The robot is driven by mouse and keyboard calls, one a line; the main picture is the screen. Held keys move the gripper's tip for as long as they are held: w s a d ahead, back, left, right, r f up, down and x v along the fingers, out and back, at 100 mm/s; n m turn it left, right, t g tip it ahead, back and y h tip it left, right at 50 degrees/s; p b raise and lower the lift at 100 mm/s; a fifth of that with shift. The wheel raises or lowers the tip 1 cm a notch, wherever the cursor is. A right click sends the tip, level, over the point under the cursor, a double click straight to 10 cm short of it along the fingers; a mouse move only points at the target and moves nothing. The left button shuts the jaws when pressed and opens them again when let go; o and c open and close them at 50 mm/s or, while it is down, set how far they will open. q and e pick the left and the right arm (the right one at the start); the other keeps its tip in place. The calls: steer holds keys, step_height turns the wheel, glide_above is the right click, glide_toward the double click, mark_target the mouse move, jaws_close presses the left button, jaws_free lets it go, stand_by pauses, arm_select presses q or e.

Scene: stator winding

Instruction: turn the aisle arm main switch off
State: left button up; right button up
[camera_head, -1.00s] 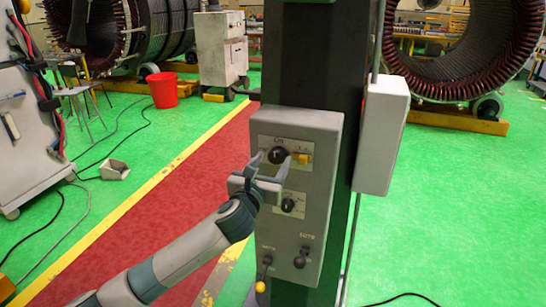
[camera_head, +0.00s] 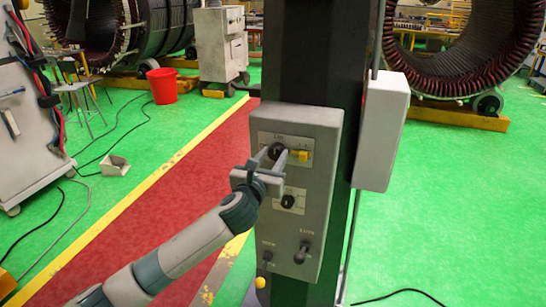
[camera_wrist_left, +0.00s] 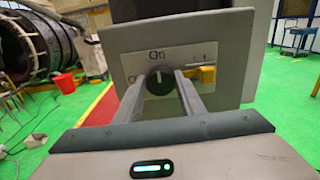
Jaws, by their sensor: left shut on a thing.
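The main switch is a round black knob (camera_head: 275,151) at the top of the grey control box (camera_head: 322,205) on the dark column. In the left wrist view the knob (camera_wrist_left: 159,79) has a white pointer mark, and the plate reads "On" above it. My left gripper (camera_head: 271,157) is at the knob, with its two fingers on either side of it and shut on it. In the left wrist view the gripper's fingers (camera_wrist_left: 160,88) reach up to the knob, partly hiding its sides. My right gripper is not in view.
A yellow switch (camera_head: 301,155) sits just right of the knob. A second black knob (camera_head: 288,201) and two levers are lower on the box. A white box (camera_head: 383,133) is on the column's right. A red bucket (camera_head: 162,85) stands behind on the floor.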

arm_select(q)
steer(key=n+p, duration=0.1)
steer(key=n, duration=0.8)
steer(key=shift+a, duration=0.15)
steer(key=n, duration=0.4)
steer(key=shift+f+n, duration=0.1)
steer(key=shift+n, duration=0.2)
steer(key=shift+f+n, duration=0.1)
steer(key=shift+n, duration=2)
steer(key=o, duration=1.1)
steer(key=shift+a, duration=0.1)
steer(key=shift+c, duration=0.2)
